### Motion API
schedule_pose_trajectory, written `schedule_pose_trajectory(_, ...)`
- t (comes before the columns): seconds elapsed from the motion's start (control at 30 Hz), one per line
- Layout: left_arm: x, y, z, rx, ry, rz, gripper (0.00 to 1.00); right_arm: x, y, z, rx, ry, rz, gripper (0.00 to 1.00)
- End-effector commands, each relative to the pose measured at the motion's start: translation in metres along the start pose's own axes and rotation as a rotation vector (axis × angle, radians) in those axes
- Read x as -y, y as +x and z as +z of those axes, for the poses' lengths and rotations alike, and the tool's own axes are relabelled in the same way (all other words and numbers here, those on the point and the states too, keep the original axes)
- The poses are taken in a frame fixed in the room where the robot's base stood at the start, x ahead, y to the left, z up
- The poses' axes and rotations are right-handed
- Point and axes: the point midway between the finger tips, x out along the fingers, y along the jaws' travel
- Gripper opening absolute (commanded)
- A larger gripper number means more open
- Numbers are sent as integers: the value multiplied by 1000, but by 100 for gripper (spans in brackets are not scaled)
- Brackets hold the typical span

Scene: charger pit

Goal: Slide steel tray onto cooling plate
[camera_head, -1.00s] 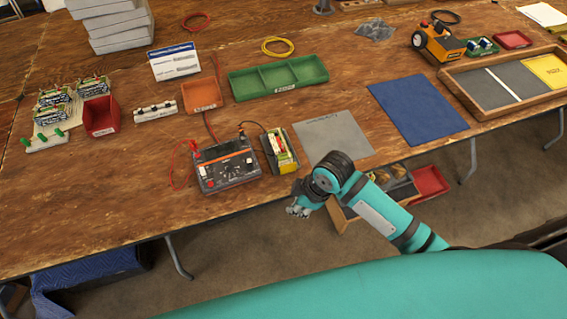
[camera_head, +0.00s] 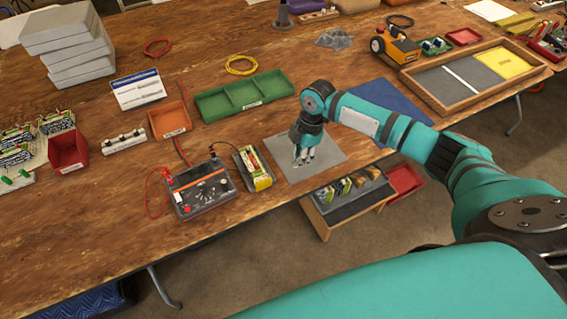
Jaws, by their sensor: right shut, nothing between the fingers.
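A flat grey plate (camera_head: 325,164) with a printed label lies near the table's front edge; it appears to be the cooling plate. My right gripper (camera_head: 303,158) is over this plate, fingers down, shut and empty; I cannot tell whether it touches. The gripper hides part of the plate. No tray I can surely call steel shows; a dark grey tray-like surface (camera_head: 347,209) on a wooden stand, just below the front edge, holds several packs and tan pieces. My left gripper is not in view.
A tester box (camera_head: 199,190) and a yellow-black pack (camera_head: 253,167) stand left of the plate. A green divided tray (camera_head: 244,95) is behind, a blue mat (camera_head: 401,108) to the right. A red bin (camera_head: 404,181) sits beside the stand. My right arm crosses above the mat.

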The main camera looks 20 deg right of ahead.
Motion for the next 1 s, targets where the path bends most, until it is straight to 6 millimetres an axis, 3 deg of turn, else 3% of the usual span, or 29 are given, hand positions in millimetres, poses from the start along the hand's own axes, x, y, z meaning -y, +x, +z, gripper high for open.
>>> schedule_pose_trajectory(0.3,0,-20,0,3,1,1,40,0,8,-67,-3,-4,1,0)
schedule_pose_trajectory(0.53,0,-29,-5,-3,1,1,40,0,16,-106,-2,-2,2,0)
schedule_pose_trajectory(0.67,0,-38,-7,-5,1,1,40,1,25,-106,2,2,0,0)
schedule_pose_trajectory(1.0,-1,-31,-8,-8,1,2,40,1,35,-103,2,1,1,0)
